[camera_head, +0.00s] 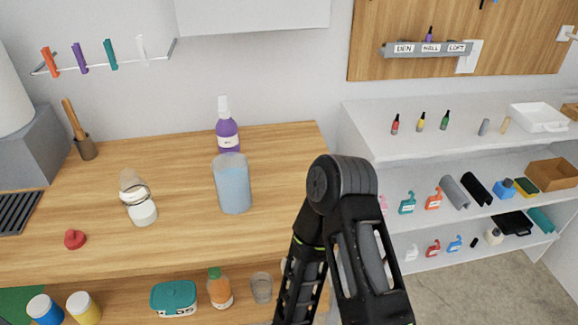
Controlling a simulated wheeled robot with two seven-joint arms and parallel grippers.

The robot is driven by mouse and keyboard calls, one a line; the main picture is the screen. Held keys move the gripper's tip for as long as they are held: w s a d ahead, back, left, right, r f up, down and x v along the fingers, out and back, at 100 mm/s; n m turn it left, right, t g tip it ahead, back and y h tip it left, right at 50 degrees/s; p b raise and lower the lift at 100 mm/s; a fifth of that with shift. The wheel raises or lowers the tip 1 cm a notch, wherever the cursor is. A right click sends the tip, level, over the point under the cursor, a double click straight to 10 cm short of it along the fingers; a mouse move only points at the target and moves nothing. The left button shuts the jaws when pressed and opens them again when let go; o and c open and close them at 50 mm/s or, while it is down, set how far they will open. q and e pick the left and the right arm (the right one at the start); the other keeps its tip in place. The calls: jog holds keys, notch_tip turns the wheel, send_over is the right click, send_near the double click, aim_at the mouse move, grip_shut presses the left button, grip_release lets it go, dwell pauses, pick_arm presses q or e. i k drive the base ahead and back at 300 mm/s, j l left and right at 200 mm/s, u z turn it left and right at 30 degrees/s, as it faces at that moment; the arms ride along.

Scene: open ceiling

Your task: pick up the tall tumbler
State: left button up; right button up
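The tall tumbler (232,186) is a blue, see-through cylinder. It stands upright on the wooden counter (180,205), in front of a purple spray bottle (228,136). Nothing touches it and none of it is hidden by my arm. One of my black arms rises from the bottom edge, right of the tumbler and apart from it. I see only links and a joint of that arm, no fingers. Neither gripper shows in this view.
A glass jar (138,198) with white contents and a red knobbed object (75,239) are left of the tumbler. An orange bottle (219,290), a teal box (174,298) and a clear glass (262,287) stand below the counter. White shelves (360,131) are at right.

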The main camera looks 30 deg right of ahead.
aim_at(230, 172)
jog(key=k+l, duration=0.1)
jog(key=l, duration=1.15)
jog(key=k+l, duration=0.15)
jog(key=l, duration=0.45)
